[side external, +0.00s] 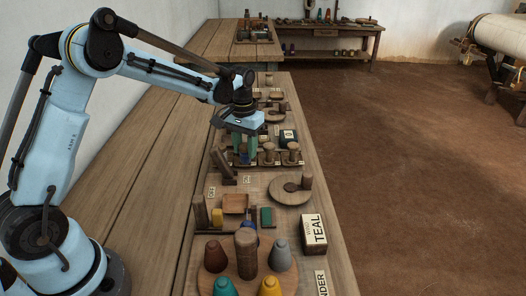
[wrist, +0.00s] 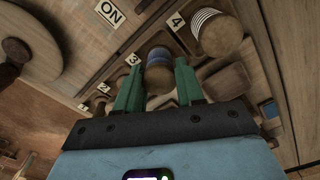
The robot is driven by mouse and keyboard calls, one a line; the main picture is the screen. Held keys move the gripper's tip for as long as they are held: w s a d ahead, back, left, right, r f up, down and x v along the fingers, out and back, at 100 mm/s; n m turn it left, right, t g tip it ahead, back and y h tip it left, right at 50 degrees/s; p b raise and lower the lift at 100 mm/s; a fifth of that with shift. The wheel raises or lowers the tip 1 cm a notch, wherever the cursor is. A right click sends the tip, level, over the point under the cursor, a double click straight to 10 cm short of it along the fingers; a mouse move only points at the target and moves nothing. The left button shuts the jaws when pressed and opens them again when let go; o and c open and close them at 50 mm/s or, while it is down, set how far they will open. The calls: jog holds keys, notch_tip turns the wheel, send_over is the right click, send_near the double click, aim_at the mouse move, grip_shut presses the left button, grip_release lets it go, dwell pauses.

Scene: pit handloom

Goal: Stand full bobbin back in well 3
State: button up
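A wooden bobbin with a blue band (wrist: 159,58) is between the two green fingers of my gripper (wrist: 158,80), beside the label 3 (wrist: 133,59). Both fingers appear to press against its sides. In the side external view my gripper (side external: 244,143) points down over the rack of bobbins (side external: 268,161), and a little blue (side external: 243,152) shows between the fingers. The bobbin's lower part is hidden, so I cannot tell whether it rests in well 3 or hangs just above it.
A bobbin with pale thread (wrist: 216,30) stands by the label 4 (wrist: 176,21). Other wooden bobbins (side external: 292,148) stand right of my gripper.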

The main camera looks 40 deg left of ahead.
aim_at(245, 145)
jog(key=o, duration=0.3)
jog(key=shift+r, duration=0.1)
notch_tip(245, 145, up, 12)
jog(key=shift+s+d+f+m+t, duration=0.4)
jog(key=shift+s+d+t, duration=0.8)
jog(key=shift+s, duration=1.8)
jog(key=shift+s+d+f+m+t, duration=0.25)
jog(key=shift+s+d+m+t, duration=0.6)
jog(key=shift+s, duration=2.2)
jog(key=shift+s+d+f+m+t, duration=0.15)
jog(key=shift+s+d+f+t, duration=0.2)
jog(key=shift+s+d+t, duration=1.9)
jog(key=shift+s+a+g, duration=0.7)
jog(key=shift+s+a, duration=0.05)
jog(key=shift+a, duration=0.1)
